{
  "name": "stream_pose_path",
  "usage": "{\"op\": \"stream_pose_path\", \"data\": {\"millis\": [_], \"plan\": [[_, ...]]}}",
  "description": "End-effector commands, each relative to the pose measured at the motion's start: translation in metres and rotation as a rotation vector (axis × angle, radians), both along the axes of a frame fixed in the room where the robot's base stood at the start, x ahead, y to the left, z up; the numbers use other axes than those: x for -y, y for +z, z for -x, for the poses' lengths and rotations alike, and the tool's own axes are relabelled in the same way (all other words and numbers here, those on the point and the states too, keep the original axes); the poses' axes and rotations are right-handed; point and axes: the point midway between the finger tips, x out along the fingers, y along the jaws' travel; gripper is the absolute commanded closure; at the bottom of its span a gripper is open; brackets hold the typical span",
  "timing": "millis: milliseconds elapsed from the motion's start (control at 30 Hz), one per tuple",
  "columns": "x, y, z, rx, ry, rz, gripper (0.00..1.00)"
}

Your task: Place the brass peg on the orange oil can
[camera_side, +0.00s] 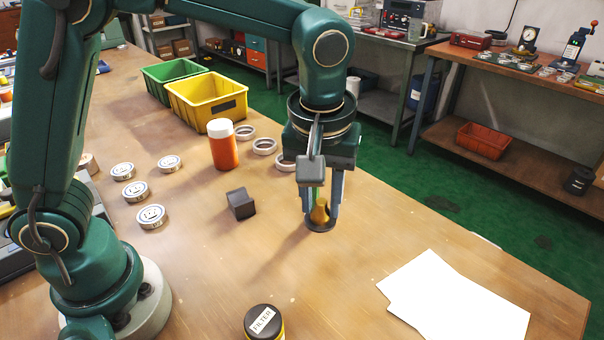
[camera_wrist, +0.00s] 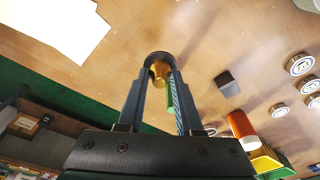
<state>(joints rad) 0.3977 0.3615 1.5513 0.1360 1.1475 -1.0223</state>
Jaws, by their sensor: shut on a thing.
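The brass peg (camera_side: 319,214) is between the fingers of my gripper (camera_side: 320,212), which is shut on it. The peg is upright and low over the table, with a dark round piece (camera_side: 320,227) at its foot. I cannot tell whether it touches the wood. The wrist view also shows the peg (camera_wrist: 159,70) between the fingertips (camera_wrist: 158,78). The orange oil can (camera_side: 223,152), an upright orange cylinder with a white top, stands apart, to the left of and behind my gripper. It also shows in the wrist view (camera_wrist: 239,124).
A dark block (camera_side: 240,204) lies between gripper and can's front side. Pale rings (camera_side: 264,146) stand right of the can, and several bearing discs (camera_side: 151,216) left. Yellow (camera_side: 207,99) and green (camera_side: 171,80) bins are behind. A FILTER jar (camera_side: 264,323) and white paper (camera_side: 455,300) are in front.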

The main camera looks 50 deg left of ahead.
Motion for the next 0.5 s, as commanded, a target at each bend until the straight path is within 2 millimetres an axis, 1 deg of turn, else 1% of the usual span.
{"op": "stream_pose_path", "data": {"millis": [33,167,267,367,467,500], "plan": [[-0.004,0.003,-0.001,0.003,0.002,0.002,1.00],[-0.011,0.006,0.001,0.001,-0.051,0.002,1.00],[-0.012,0.012,0.004,0.004,-0.140,0.002,1.00],[-0.013,0.021,0.001,0.005,-0.243,0.002,1.00],[-0.030,0.034,-0.011,0.006,-0.303,0.002,1.00],[-0.039,0.039,-0.016,0.006,-0.319,0.002,1.00]]}}
